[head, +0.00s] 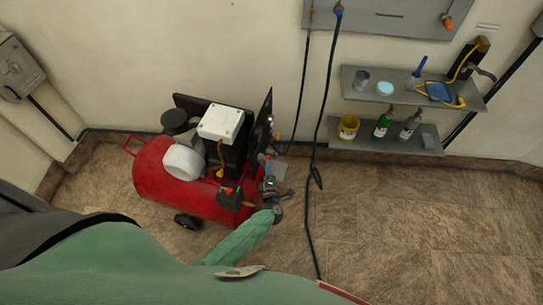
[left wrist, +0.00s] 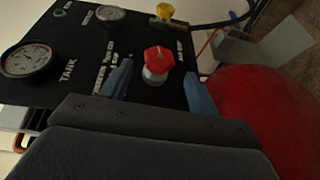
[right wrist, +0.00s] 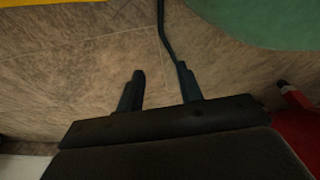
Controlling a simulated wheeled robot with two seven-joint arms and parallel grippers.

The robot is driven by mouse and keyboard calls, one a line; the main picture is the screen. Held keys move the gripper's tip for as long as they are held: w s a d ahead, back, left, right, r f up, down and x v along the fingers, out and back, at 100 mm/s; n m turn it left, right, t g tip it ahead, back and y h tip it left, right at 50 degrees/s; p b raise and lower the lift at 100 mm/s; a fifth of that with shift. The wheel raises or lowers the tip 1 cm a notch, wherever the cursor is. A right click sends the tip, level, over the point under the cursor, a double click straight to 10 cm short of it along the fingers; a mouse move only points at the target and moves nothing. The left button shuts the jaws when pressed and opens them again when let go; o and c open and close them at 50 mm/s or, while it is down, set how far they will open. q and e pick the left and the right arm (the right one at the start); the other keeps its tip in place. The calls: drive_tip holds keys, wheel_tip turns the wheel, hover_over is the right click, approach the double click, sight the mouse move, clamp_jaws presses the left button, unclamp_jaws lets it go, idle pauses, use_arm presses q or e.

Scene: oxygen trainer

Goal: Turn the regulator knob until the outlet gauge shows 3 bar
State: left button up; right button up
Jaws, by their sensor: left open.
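The red regulator knob (left wrist: 158,57) sits on a white collar on the black panel (left wrist: 75,85), seen in the left wrist view. My left gripper (left wrist: 160,75) is open, with one blue finger to each side of the knob in the picture. I cannot tell whether either finger touches it. A large gauge (left wrist: 29,59) marked TANK is at the left of the panel. A smaller gauge (left wrist: 109,13) is at the top; its reading is too small to tell. My right gripper (right wrist: 160,75) is open and empty above the tiled floor.
The red compressor tank (head: 165,185) stands on the floor near the wall. A yellow valve (left wrist: 168,13) with a black hose is above the knob. A dark hose (head: 318,130) hangs from the wall board. Shelves (head: 455,98) hold bottles and cups. Floor at right is clear.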

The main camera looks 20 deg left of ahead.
sight(267, 157)
use_arm(q)
drive_tip(key=p+x, duration=0.1)
drive_tip(key=x, duration=0.4)
drive_tip(key=shift+w+r+p, duration=0.15)
drive_tip(key=shift+r+p, duration=0.1)
drive_tip(key=shift+p, duration=0.15)
drive_tip(key=shift+x, duration=0.85)
drive_tip(key=shift+w+a+f, duration=0.1)
drive_tip(key=shift+w+f, duration=0.05)
drive_tip(key=shift+w, duration=0.05)
drive_tip(key=c, duration=1)
drive_tip(key=shift+o, duration=0.2)
drive_tip(key=shift+p, duration=0.4)
use_arm(e)
drive_tip(key=shift+g, duration=0.3)
drive_tip(key=s, duration=0.3)
drive_tip(key=s+d+f, duration=0.1)
drive_tip(key=s, duration=0.1)
drive_tip(key=shift+s, duration=0.2)
